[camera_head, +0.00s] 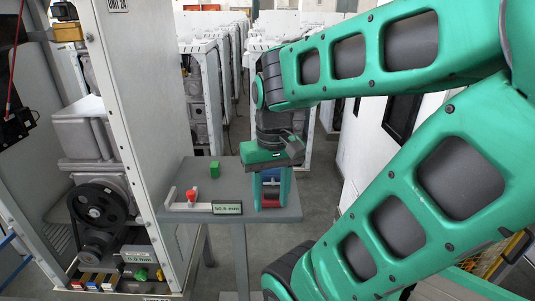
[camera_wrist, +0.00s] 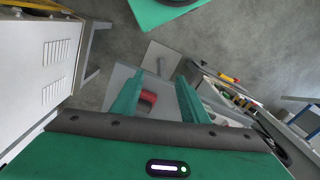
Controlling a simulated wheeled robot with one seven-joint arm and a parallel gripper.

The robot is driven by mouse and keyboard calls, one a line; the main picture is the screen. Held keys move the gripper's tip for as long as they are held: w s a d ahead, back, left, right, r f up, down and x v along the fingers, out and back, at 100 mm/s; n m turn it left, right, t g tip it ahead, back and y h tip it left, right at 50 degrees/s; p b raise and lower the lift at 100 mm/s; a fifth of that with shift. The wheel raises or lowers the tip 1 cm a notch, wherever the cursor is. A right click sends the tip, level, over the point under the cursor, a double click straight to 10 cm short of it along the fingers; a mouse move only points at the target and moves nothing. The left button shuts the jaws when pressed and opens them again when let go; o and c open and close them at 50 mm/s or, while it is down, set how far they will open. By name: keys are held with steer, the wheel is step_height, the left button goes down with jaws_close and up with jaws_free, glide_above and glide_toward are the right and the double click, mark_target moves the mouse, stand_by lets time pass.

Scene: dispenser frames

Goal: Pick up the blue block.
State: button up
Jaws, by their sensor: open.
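My gripper (camera_head: 271,203) points down over the right part of the small grey table, its green fingers apart. In the wrist view, the fingers (camera_wrist: 160,92) stand on either side of a red object (camera_wrist: 148,98), which neither visibly grips. A bluish patch shows between the fingers in the head view; I cannot tell whether it is a block. A row of small coloured blocks (camera_head: 93,281) lies at the foot of the open cabinet at the left, with a blue patch among them. No blue block is clear in the wrist view.
The grey table (camera_head: 175,236) carries a green block (camera_head: 214,169), a red piece (camera_head: 191,195) by a white bracket and a display (camera_head: 227,208). The open cabinet (camera_head: 150,110) with a black pulley (camera_head: 97,205) stands close at the left. More cabinets stand behind.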

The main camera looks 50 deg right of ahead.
steer(key=shift+m, duration=0.5)
steer(key=w+d+r, duration=0.1)
steer(key=w+d, duration=0.1)
steer(key=w+d+r, duration=0.1)
steer(key=r, duration=0.1)
steer(key=w+d+r, duration=0.1)
steer(key=w+d, duration=0.1)
steer(key=shift+w+d+r, duration=0.3)
steer(key=shift+d, duration=0.05)
steer(key=shift+m, duration=0.7)
steer(key=w+d+r, duration=0.2)
steer(key=d, duration=0.1)
steer(key=w+d+r, duration=0.2)
steer(key=d+r, duration=0.1)
steer(key=d, duration=0.1)
steer(key=w+d+r, duration=0.2)
steer(key=d, duration=0.1)
steer(key=shift+w+d+r, duration=0.2)
steer(key=shift+w+d, duration=0.15)
step_height(320, 180, down, 10)
steer(key=shift+w+a+f, duration=0.1)
jaws_close()
